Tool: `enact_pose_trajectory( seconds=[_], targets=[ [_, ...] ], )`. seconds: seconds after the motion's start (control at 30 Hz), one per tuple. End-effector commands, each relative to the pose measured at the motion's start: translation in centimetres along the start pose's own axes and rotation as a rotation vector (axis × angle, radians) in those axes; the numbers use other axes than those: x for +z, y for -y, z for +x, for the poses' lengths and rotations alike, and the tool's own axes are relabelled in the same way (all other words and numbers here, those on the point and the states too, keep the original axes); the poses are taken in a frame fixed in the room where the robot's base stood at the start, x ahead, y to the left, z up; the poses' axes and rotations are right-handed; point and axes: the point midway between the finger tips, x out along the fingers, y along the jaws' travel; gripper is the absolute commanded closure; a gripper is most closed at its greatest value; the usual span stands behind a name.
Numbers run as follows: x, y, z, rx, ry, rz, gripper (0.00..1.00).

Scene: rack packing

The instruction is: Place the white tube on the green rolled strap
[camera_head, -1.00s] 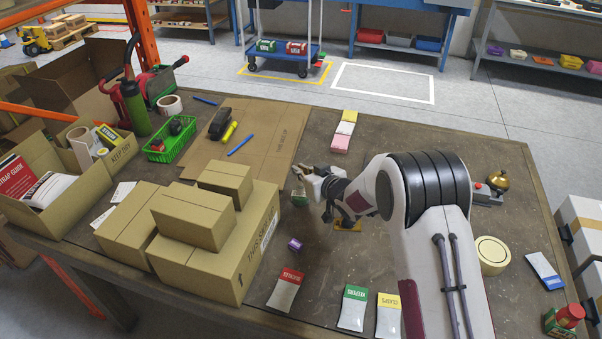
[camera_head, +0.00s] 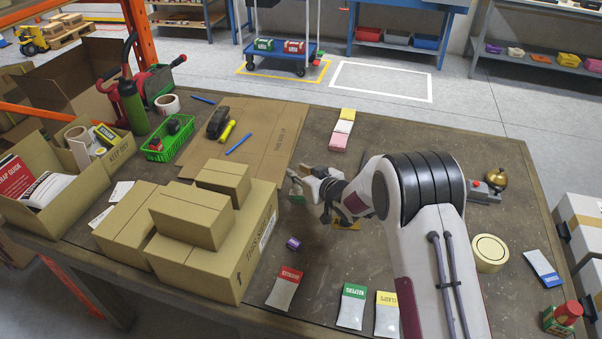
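My gripper (camera_head: 297,181) is low over the middle of the table, just right of the stacked cartons. A small green thing (camera_head: 297,196), possibly the green rolled strap, shows right below and against the fingertips. I cannot make out whether it is rolled. I cannot pick out a separate white tube at the gripper; pale finger parts and a pale spot there blend together. The finger gap is too small to read, so I cannot tell whether it is open or shut on something. My arm hides part of the table behind the wrist.
Stacked cartons (camera_head: 190,219) stand close left of my gripper. A purple roll (camera_head: 293,243) and red, green and yellow-topped cards (camera_head: 352,306) lie in front. A yellow piece (camera_head: 345,224) is under my wrist. Pink, white and yellow blocks (camera_head: 343,127) lie behind. A cream tape roll (camera_head: 490,253) is at right.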

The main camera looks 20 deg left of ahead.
Motion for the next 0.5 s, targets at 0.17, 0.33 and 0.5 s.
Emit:
enact_pose_trajectory(
  seconds=[0.17,0.33,0.5],
  targets=[
    [-0.3,0.0,-0.2,0.0,0.0,0.0,0.77],
    [-0.3,-0.1,-1.0,0.0,0.0,0.0,0.77],
    [-0.3,-0.1,-2.3,0.001,0.0,0.0,0.77]
  ],
)
